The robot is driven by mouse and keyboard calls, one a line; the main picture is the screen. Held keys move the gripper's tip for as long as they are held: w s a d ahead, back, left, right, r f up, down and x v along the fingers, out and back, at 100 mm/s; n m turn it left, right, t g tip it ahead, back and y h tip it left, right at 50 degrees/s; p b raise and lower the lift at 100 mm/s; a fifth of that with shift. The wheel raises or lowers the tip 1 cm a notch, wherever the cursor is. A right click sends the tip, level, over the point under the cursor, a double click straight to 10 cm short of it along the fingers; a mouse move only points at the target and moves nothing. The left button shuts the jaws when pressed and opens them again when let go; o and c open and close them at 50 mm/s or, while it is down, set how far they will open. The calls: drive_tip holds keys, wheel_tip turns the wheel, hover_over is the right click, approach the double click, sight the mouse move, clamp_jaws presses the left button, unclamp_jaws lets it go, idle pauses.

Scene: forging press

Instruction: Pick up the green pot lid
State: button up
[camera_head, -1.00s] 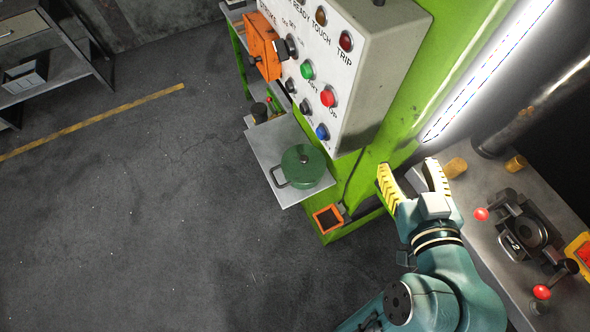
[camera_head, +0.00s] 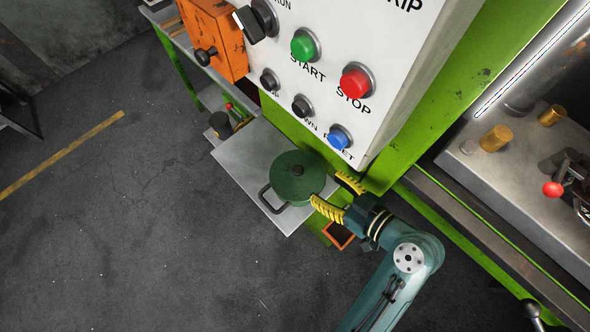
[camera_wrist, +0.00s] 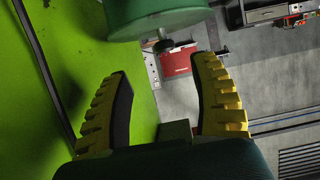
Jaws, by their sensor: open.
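The green pot lid (camera_head: 291,182) is round, with a dark knob on top, and sits on a green pot with a dark loop handle. The pot stands on a grey plate (camera_head: 238,162). My gripper (camera_head: 326,188) is open and empty, just right of the lid, its yellow ribbed fingers pointing toward it. The seam between lid and pot is hard to make out.
The control panel (camera_head: 365,40) with colored buttons overhangs behind the plate. A green press frame (camera_head: 410,140) rises beside my gripper. A small orange-rimmed box (camera_head: 340,234) is below the plate. Open floor (camera_head: 120,240) lies left.

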sight(302, 174)
drive_tip(key=x, duration=0.4)
drive_tip(key=shift+w+a+f, duration=0.15)
drive_tip(key=shift+w+a, duration=0.1)
drive_tip(key=shift+a, duration=0.05)
drive_tip(key=x, duration=0.5)
drive_tip(key=shift+a, duration=0.3)
drive_tip(key=shift+s, duration=0.1)
clamp_jaws()
